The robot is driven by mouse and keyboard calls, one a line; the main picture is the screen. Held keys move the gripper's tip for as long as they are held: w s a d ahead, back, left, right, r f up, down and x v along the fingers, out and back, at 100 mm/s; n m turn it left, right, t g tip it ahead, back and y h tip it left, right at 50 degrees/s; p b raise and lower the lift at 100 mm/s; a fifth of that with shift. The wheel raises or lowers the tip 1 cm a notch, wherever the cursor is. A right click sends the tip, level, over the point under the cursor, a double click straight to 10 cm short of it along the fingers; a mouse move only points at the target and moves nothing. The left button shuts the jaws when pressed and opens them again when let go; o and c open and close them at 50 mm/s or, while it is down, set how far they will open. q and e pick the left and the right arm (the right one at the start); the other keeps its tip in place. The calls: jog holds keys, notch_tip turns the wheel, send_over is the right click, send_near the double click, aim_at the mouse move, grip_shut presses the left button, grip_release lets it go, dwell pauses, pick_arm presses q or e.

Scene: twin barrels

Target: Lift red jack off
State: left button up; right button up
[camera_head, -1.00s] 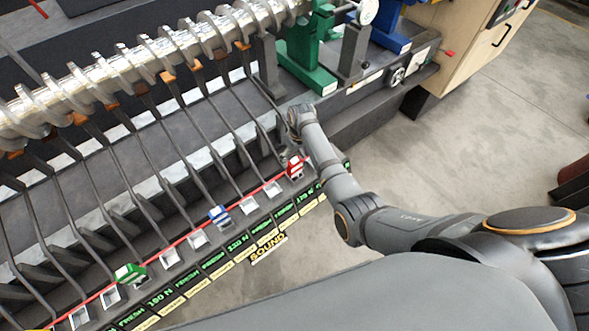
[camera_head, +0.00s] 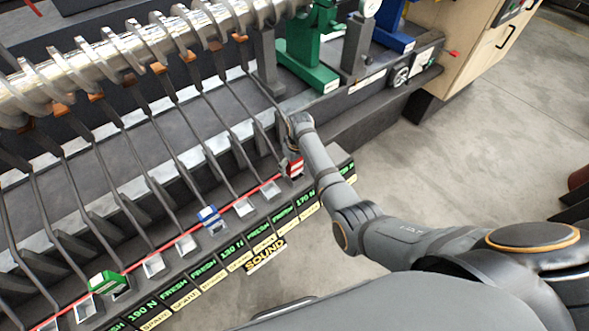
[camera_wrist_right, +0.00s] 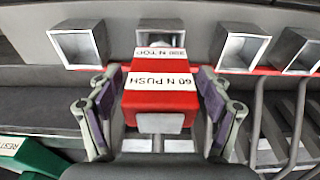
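The red jack (camera_head: 293,168) is a small red block with white labels, at the right end of the row of sockets. The jack still sits low at the row, in front of a socket. In the head view my right arm's wrist partly hides the gripper. My left gripper is not in view.
A blue jack (camera_head: 209,217) and a green jack (camera_head: 106,283) stand further left along the row. Thin dark levers rise behind it to a steel camshaft (camera_head: 120,62). Open square sockets flank the red jack in the wrist view. Open floor lies to the right.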

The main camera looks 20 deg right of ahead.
jog(key=c, duration=1.3)
jog(key=shift+r, duration=0.1)
jog(key=shift+c, duration=0.2)
jog(key=shift+w+r+p, duration=0.1)
jog(key=shift+r+p, duration=0.5)
jog(key=shift+p, duration=0.35)
jog(key=shift+r+p, duration=2.9)
jog(key=shift+p, duration=0.2)
jog(key=shift+r+p, duration=1.2)
jog(key=shift+r, duration=1.35)
